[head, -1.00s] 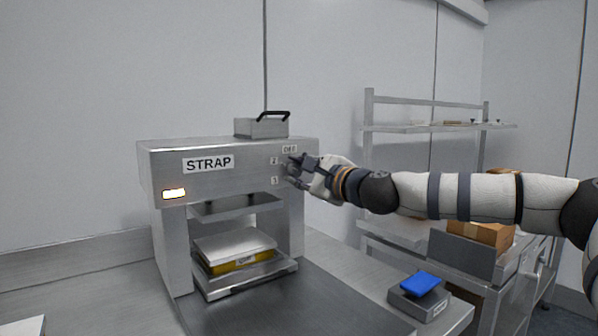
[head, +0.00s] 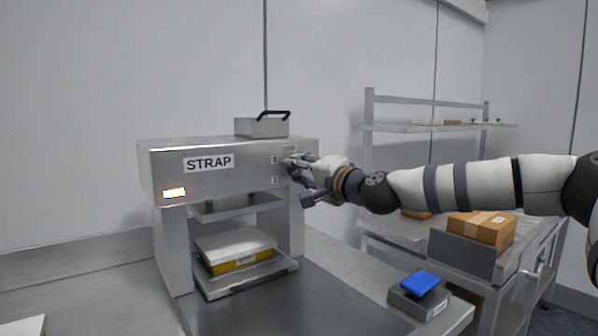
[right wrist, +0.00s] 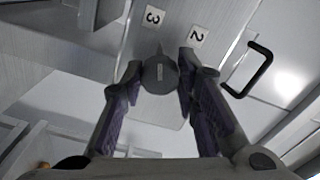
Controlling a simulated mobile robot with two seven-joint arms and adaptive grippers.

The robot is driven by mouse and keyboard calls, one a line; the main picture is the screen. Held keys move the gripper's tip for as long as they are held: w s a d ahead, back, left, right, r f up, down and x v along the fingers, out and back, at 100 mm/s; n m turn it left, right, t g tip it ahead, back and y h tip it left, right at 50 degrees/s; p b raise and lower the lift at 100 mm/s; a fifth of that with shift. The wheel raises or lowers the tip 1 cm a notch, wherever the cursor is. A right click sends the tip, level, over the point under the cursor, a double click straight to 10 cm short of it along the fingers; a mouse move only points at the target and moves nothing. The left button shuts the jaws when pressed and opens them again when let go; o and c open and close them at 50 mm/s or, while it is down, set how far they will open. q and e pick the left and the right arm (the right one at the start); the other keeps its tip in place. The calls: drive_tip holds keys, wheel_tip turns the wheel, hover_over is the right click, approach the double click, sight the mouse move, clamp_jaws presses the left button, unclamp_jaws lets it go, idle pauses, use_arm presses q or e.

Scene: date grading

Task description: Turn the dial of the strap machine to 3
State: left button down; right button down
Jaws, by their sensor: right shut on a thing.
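The strap machine (head: 225,180) is a grey metal press with a STRAP label and a lit orange-white lamp on its front. My right gripper (head: 293,180) is at the right end of that front and hides the dial in the head view. In the right wrist view the grey round dial (right wrist: 160,76) sits between the fingers of my right gripper (right wrist: 159,78), which is shut on it. The labels 3 (right wrist: 153,17) and 2 (right wrist: 197,36) lie beyond the dial. My left gripper is out of view.
A yellow package (head: 238,262) lies in the machine under a pale top. A grey box with a blue item (head: 421,283) stands at the bench's right front. A rack with cardboard boxes (head: 482,228) stands to the right. The dark mat before the machine is clear.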

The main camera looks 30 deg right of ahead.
drive_tip(key=shift+n, duration=0.8)
drive_tip(key=c, duration=1.2)
unclamp_jaws()
drive_tip(key=shift+s+d, duration=0.15)
drive_tip(key=shift+s, duration=1.75)
drive_tip(key=shift+s+d, duration=0.15)
drive_tip(key=shift+s, duration=1.7)
